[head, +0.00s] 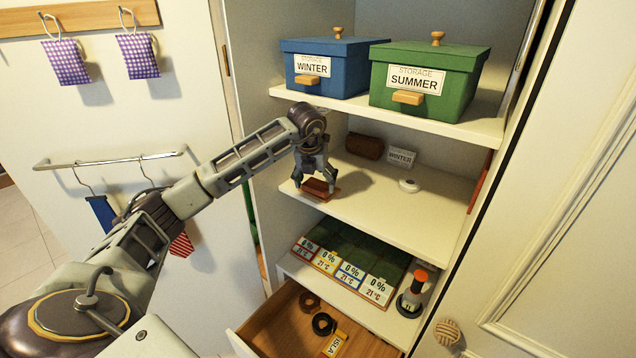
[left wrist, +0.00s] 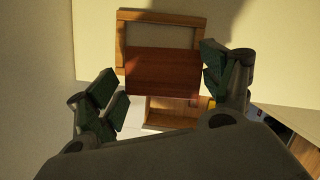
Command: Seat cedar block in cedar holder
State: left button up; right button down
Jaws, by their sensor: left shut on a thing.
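My left gripper (head: 316,184) is over the front left of the middle shelf, its fingers pointing down. It is shut on the reddish-brown cedar block (head: 316,187). In the left wrist view the block (left wrist: 163,72) lies between the green-padded fingers (left wrist: 165,88). The light-wood cedar holder (left wrist: 160,15) is an open frame, and the block covers its nearer part in that view. In the head view a bit of the holder (head: 322,198) shows under and beside the block. I cannot tell whether the block touches the holder or hangs just above it. My right gripper is not in view.
On the middle shelf (head: 385,205) are a dark brown object (head: 365,146), a small label card (head: 401,157) and a white puck (head: 409,185). Blue (head: 325,80) and green (head: 425,100) storage boxes stand above. An open drawer (head: 290,325) juts out below. The shelf's middle is clear.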

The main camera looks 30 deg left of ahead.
aim_at(318, 180)
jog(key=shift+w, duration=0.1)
pick_arm(q)
jog(key=shift+w+a+f, duration=0.1)
jog(key=shift+w+f, duration=0.1)
jog(key=shift+w, duration=0.15)
jog(key=shift+w+a+f, duration=0.2)
jog(key=shift+w+f, duration=0.25)
jog(key=shift+w, duration=0.2)
jog(key=shift+w+a+f+p, duration=0.15)
jog(key=shift+w+f+p, duration=0.25)
jog(key=shift+f, duration=0.2)
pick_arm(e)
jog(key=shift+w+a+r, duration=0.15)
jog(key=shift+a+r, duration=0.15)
pick_arm(q)
jog(key=o, duration=1)
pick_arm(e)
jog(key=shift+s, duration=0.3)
pick_arm(q)
jog(key=shift+r, duration=0.15)
